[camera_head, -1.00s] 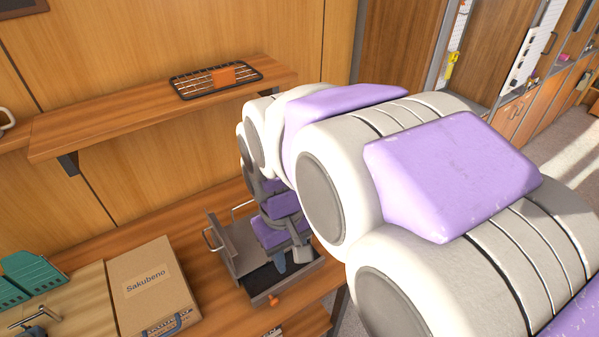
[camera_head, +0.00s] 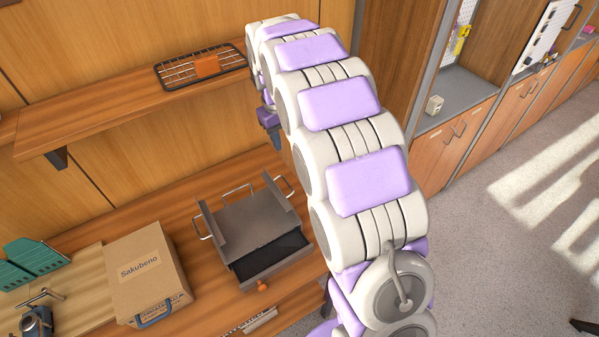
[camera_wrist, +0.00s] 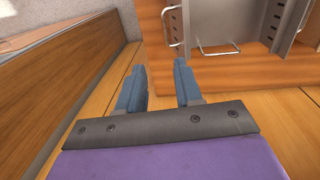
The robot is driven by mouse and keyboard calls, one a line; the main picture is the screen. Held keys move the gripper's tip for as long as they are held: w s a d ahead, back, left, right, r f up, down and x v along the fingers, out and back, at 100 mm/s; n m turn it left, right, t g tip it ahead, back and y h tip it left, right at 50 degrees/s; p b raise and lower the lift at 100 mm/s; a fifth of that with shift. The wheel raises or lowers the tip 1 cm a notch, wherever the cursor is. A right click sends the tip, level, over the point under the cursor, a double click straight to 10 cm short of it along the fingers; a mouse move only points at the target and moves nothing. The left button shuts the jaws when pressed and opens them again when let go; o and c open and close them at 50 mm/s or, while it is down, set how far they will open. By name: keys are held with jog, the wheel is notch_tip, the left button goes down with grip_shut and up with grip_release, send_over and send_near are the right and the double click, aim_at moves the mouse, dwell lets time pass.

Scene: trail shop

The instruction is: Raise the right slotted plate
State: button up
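A grey metal box (camera_head: 252,222) stands on the bench with two plates at its sides. Teal slotted plates (camera_head: 40,256) lie at the far left; which pair the task names is not certain. My gripper (camera_wrist: 160,66) is open, blue fingers apart and empty. In the head view my gripper (camera_head: 268,116) is above and behind the box, apart from it.
A drawer with a dark inside (camera_head: 270,258) and an orange knob is at the box's front. A cardboard carton (camera_head: 147,275) stands left of it. A wall shelf (camera_head: 110,112) with a wire rack (camera_head: 203,68) is above. Open floor (camera_head: 500,215) lies right.

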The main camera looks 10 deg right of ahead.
notch_tip(320, 180, down, 6)
jog(key=a+f, duration=0.1)
jog(key=a, duration=0.1)
send_over(287, 182)
jog(key=f, duration=0.6)
jog(key=shift+s+d+b, duration=0.15)
jog(key=shift+d+b, duration=0.1)
jog(key=shift+b, duration=0.05)
jog(key=f, duration=0.3)
jog(key=shift+a+f, duration=0.2)
jog(key=shift+f, duration=0.05)
jog(key=shift+a+f, duration=0.4)
jog(key=shift+a, duration=0.1)
jog(key=shift+d, duration=0.7)
jog(key=shift+c, duration=1.3)
jog(key=c, duration=0.3)
jog(key=shift+a, duration=0.45)
grip_shut()
jog(key=shift+d, duration=0.2)
